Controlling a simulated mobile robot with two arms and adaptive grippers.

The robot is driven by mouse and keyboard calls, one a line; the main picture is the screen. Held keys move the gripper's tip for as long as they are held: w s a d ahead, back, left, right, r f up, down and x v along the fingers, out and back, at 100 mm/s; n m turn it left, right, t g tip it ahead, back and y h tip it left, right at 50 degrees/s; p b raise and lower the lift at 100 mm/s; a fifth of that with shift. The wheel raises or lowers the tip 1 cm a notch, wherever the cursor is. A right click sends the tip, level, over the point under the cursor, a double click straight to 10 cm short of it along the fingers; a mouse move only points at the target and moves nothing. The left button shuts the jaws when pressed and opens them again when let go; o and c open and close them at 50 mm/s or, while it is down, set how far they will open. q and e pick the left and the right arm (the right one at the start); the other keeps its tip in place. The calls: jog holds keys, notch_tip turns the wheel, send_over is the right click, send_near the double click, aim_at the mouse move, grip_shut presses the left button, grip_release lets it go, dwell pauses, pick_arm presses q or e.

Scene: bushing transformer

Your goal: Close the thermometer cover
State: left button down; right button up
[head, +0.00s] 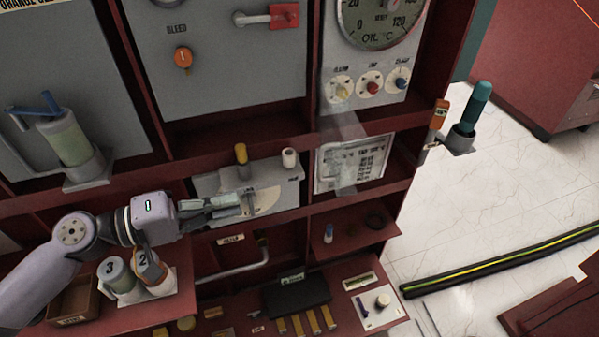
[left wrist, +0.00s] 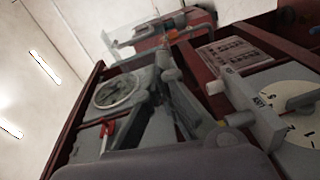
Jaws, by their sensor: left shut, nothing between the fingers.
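The thermometer (head: 380,20) is a round dial marked OIL °C on a grey panel at the upper right of the head view. A dial also shows in the left wrist view (left wrist: 119,91). A pale see-through sheet (head: 345,135), which looks like the thermometer cover, hangs below the panel and stands out from it. A clear panel also shows at the top of the left wrist view (left wrist: 125,40). My left gripper (head: 240,203) is shut and empty, left of and below the sheet, in front of a grey tap-changer box. My right gripper is not in view.
A yellow knob (head: 241,153) and a white knob (head: 290,158) stand on the grey box. A teal-handled part (head: 475,108) juts out right. Dark red shelf edges surround the bays.

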pick_arm(q)
jog(key=w+d+r+p, duration=0.1)
jog(key=d+p, duration=0.1)
jog(key=d, duration=0.2)
jog(key=w+d+r+p, duration=0.1)
jog(key=w+d+p, duration=0.1)
jog(key=d+p, duration=0.1)
jog(key=w+d+r+n+p, duration=0.1)
jog(key=d+p, duration=0.2)
jog(key=d, duration=0.3)
jog(key=shift+w+h, duration=0.3)
jog(key=shift+h, duration=0.1)
jog(key=shift+d+r, duration=0.1)
